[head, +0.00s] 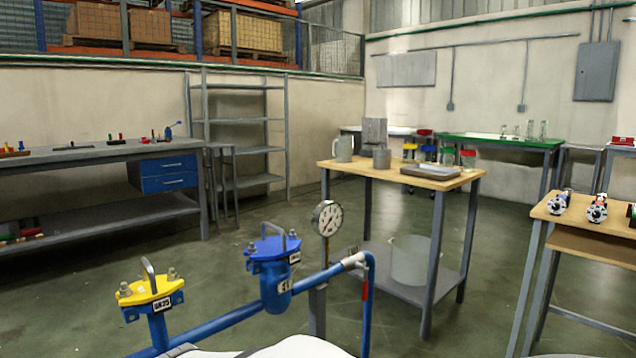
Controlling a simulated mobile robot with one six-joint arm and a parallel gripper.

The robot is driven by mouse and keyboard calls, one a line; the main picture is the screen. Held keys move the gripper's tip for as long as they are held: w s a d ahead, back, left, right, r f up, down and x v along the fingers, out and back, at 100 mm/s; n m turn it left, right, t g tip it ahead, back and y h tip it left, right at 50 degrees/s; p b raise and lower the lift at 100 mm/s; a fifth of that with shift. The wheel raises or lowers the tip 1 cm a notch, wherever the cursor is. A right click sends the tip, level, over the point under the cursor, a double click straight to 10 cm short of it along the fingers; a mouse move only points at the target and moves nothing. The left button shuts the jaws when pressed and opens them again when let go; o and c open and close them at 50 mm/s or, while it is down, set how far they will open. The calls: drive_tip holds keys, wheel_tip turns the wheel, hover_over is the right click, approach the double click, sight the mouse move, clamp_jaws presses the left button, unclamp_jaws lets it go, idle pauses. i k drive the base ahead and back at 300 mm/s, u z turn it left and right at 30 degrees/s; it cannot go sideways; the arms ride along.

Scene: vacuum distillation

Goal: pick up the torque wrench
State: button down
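I cannot make out a torque wrench for certain. Several small tools lie on the grey workbench (100,157) at the left, too small to identify. Among them is a thin dark flat item (72,147) lying on the top, and red and blue pieces (168,132) stand near the bench's right end. My gripper is not in view.
Blue piping with a yellow-topped fitting (150,290), a blue-topped fitting (272,250) and a gauge (327,218) stands close in front. A wooden-topped table (340,168) holds jugs and a tray. Another table (570,212) is at the right. Green floor is open between the bench and piping.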

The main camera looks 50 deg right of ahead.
sight(563, 198)
drive_tip(key=z, duration=0.5)
drive_tip(key=k, duration=0.05)
drive_tip(key=z, duration=2.4)
